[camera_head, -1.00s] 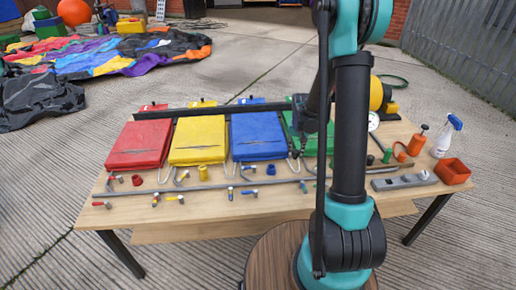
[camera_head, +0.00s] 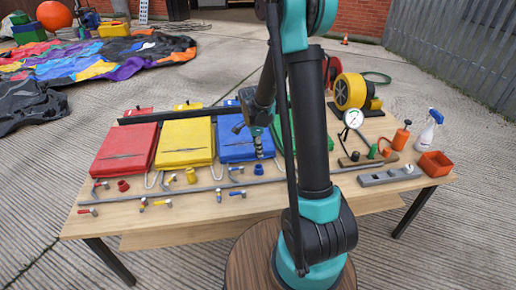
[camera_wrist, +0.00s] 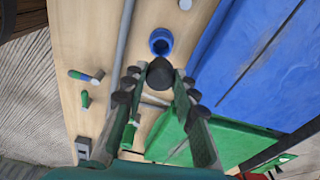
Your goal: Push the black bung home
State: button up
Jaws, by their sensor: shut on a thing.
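My gripper (camera_wrist: 160,82) is shut on the black bung (camera_wrist: 160,73), a dark rounded plug between the fingertips in the wrist view. The blue collar (camera_wrist: 160,41), a short hollow socket, is just beyond the bung in that view, its opening showing. The bung looks apart from the collar; its height over the table is hard to tell. In the head view my gripper (camera_head: 258,153) is by the front edge of the blue pad (camera_head: 238,147), close to the blue collar (camera_head: 258,169). The bung cannot be made out there.
A red collar (camera_head: 123,185) and a yellow collar (camera_head: 191,176) stand before the red pad (camera_head: 126,150) and yellow pad (camera_head: 185,144). A grey pipe (camera_head: 205,188) and several small valves lie along the table front. A gauge (camera_head: 353,119) and an orange tray (camera_head: 434,164) are at right.

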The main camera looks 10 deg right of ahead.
jog(key=shift+f, duration=2.3)
jog(key=shift+f, duration=0.75)
jog(key=shift+f, duration=0.25)
jog(key=shift+f, duration=0.35)
